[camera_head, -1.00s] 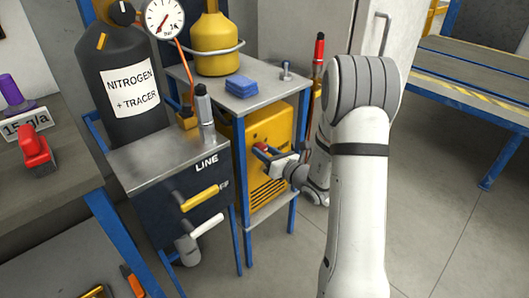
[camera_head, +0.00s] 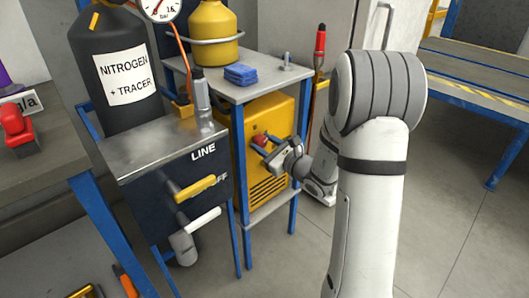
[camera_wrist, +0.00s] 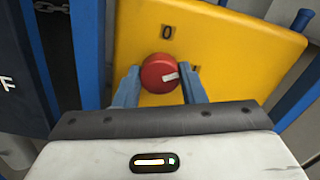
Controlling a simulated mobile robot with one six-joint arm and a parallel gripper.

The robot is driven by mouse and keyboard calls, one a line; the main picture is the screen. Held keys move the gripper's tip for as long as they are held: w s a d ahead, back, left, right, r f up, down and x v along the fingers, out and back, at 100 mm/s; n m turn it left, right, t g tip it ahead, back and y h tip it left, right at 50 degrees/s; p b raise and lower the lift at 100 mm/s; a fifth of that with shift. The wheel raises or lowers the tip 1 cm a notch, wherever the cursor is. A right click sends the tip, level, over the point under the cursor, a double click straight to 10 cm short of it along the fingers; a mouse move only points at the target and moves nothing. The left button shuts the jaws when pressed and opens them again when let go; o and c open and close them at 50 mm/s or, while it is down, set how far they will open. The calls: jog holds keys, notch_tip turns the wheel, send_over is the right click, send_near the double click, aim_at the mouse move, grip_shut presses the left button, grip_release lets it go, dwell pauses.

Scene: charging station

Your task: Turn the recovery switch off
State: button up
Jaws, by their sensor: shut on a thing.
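The recovery switch is a round red knob (camera_wrist: 160,73) on the face of a yellow machine (camera_wrist: 222,40). It also shows in the head view (camera_head: 260,141). In the wrist view a white mark on the knob points right, toward a small, partly hidden label. A "0" label (camera_wrist: 168,32) is above the knob. My gripper (camera_wrist: 159,76) is shut on the knob, one blue finger on each side. In the head view my gripper (camera_head: 270,149) is at the front of the machine, which stands under a small table.
A grey-topped table (camera_head: 262,75) with blue legs stands over the machine and carries a yellow bottle (camera_head: 212,35) and a blue sponge (camera_head: 240,74). A dark cabinet (camera_head: 150,176) with a yellow handle (camera_head: 195,188) is close left. Open floor is at right.

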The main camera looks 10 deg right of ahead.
jog(key=n+b, duration=0.2)
jog(key=n, duration=0.1)
jog(key=shift+f, duration=0.25)
jog(key=n+b, duration=0.1)
jog(key=n, duration=0.1)
jog(key=shift+r+n, duration=0.15)
jog(key=shift+n, duration=0.15)
jog(key=n, duration=0.5)
jog(key=shift+n, duration=0.4)
jog(key=o, duration=1)
